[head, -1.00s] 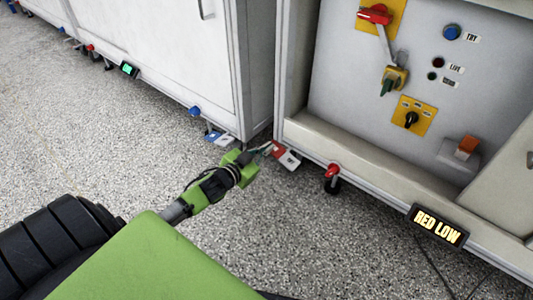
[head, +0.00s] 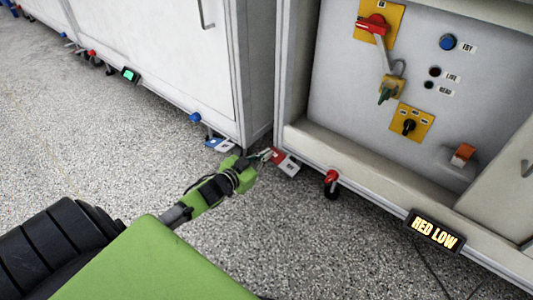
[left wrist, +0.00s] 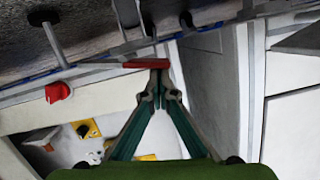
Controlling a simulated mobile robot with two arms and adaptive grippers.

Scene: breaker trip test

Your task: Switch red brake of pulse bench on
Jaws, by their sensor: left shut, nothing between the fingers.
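The pulse bench is the pale cabinet (head: 345,85) at the right in the head view, with a "RED LOW" display (head: 435,230) on its lower edge. Its red brake (head: 284,160) is a red pedal with a white labelled plate, low at the near corner. In the left wrist view the red brake is a thin red bar (left wrist: 147,64). My left gripper (head: 267,154) is shut and empty, its tips at the left edge of the red pedal. In the left wrist view its tips (left wrist: 161,94) lie just below the red bar; contact cannot be told. My right gripper is not in view.
A neighbouring white cabinet (head: 165,60) stands at the left with a blue pedal (head: 217,144) near its corner. A red-topped caster (head: 332,180) is right of the red brake. The bench panel carries a red-handled switch (head: 373,24). The speckled floor (head: 110,150) is open.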

